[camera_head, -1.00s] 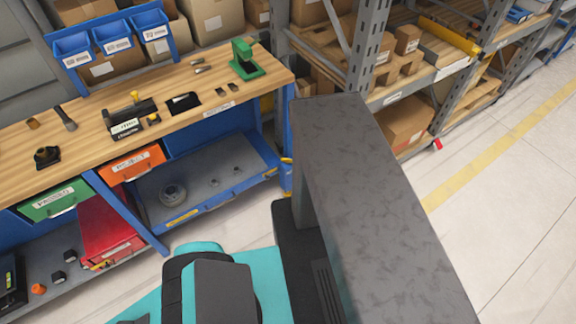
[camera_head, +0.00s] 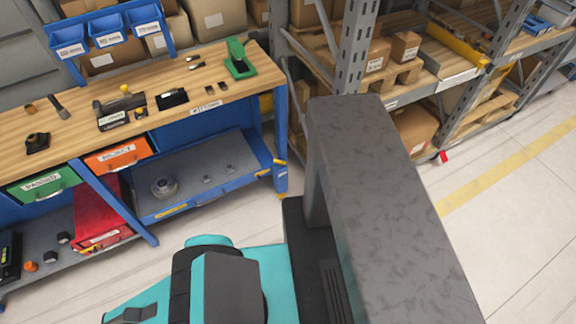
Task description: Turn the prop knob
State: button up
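I cannot tell for sure which thing is the prop knob. A small black knob-like piece on a flat base (camera_head: 37,142) sits at the left front of the wooden workbench (camera_head: 75,135). A black device (camera_head: 112,116) with a yellow ball-shaped top (camera_head: 126,89) stands farther right on the bench. Both are small in the picture, and how far either is turned cannot be read. My gripper is not in view, so whether it is open or shut does not show.
A green tool (camera_head: 240,58) stands at the bench's right end. Under the bench are a green drawer (camera_head: 43,184), an orange drawer (camera_head: 117,155) and a red box (camera_head: 100,217). Shelving with cartons (camera_head: 404,46) stands to the right. The floor at the right (camera_head: 520,200) is clear.

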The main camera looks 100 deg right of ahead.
aim_at(280, 163)
jog(key=k, duration=2.35)
jog(key=z, duration=0.2)
jog(key=i, duration=0.55)
jog(key=u, duration=0.1)
